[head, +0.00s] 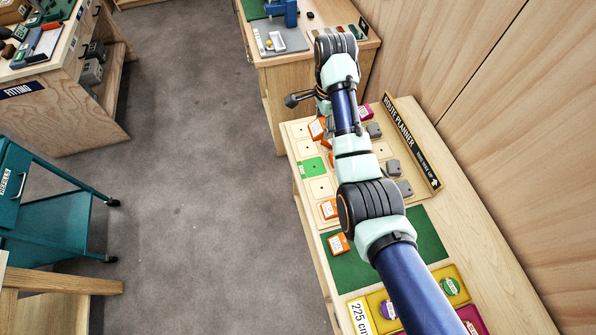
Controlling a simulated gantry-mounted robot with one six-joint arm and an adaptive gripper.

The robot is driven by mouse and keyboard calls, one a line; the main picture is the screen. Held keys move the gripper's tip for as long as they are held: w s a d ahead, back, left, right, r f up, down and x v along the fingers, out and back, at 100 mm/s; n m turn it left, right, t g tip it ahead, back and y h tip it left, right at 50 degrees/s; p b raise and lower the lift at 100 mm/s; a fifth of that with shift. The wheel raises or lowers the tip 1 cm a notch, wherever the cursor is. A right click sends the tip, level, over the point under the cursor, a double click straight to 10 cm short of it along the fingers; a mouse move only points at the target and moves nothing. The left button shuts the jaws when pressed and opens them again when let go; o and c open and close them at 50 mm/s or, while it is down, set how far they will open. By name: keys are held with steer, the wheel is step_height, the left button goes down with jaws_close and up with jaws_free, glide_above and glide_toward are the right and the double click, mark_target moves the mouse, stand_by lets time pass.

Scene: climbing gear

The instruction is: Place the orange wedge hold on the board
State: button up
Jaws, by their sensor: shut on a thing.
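The board, marked "ROUTE PLANNER" (413,140), lies on the wooden table at right with pale square tiles (320,188) and one green tile (311,168). My arm reaches across it from the lower right. My gripper (323,113) is at the board's far left part, mostly hidden by my wrist. It is shut on an orange hold (317,129), which looks tilted over the board's far tiles. Whether the hold touches the board cannot be told. Other orange pieces are at the board's near edge (329,209) and on the green mat (338,244).
Grey holds (393,167) and a magenta hold (366,113) are on the board, right of my arm. The green mat (430,238) and yellow and magenta trays are nearer. Another workbench (300,75) stands behind; a wooden wall is at right.

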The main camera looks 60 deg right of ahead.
mark_target(318, 166)
step_height(318, 166, down, 20)
steer(key=b, duration=0.7)
steer(key=shift+b, duration=0.35)
steer(key=shift+f, duration=0.1)
steer(key=o, duration=1.2)
steer(key=shift+c, duration=0.2)
step_height(318, 166, up, 12)
steer(key=p, duration=0.3)
